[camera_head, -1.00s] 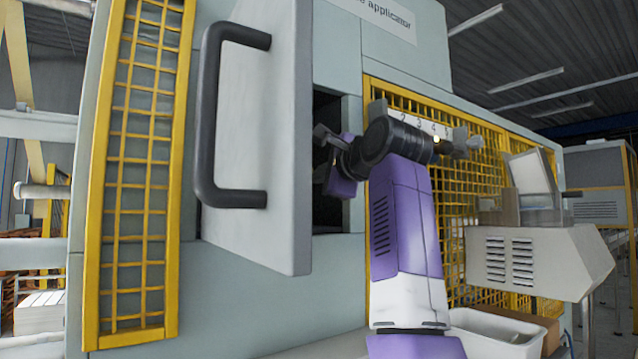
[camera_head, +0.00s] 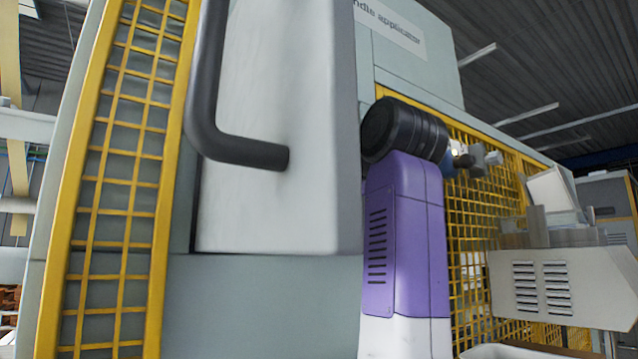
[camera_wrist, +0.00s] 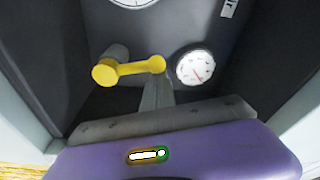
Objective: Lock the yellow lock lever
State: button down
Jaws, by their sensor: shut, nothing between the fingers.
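The yellow lock lever (camera_wrist: 130,68) shows in the wrist view inside a dark recess. It lies nearly level, with a large round end at left and a smaller end at right. A grey cylinder stands behind its left end. My gripper (camera_wrist: 159,84) reaches up from the bottom of the wrist view with its narrow grey fingers together and nothing held. The fingertips are just below the lever's right end; I cannot tell whether they touch it. In the head view, the lever and my gripper are hidden behind the open door and my arm.
A white gauge (camera_wrist: 194,68) sits right of the lever, and a second dial (camera_wrist: 133,2) is cut off above. The open grey door (camera_head: 285,110) with its black handle (camera_head: 215,125) stands close left of my arm. Yellow mesh (camera_head: 470,220) and a beige machine (camera_head: 560,285) are at right.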

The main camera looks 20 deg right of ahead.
jog(key=shift+s+a+f+n, duration=0.1)
jog(key=shift+s+a+n, duration=0.05)
jog(key=shift+a+n, duration=0.35)
jog(key=shift+s+a+n, duration=0.15)
jog(key=shift+a+n, duration=0.3)
jog(key=shift+n, duration=0.05)
jog(key=shift+a, duration=0.1)
jog(key=shift+f, duration=0.1)
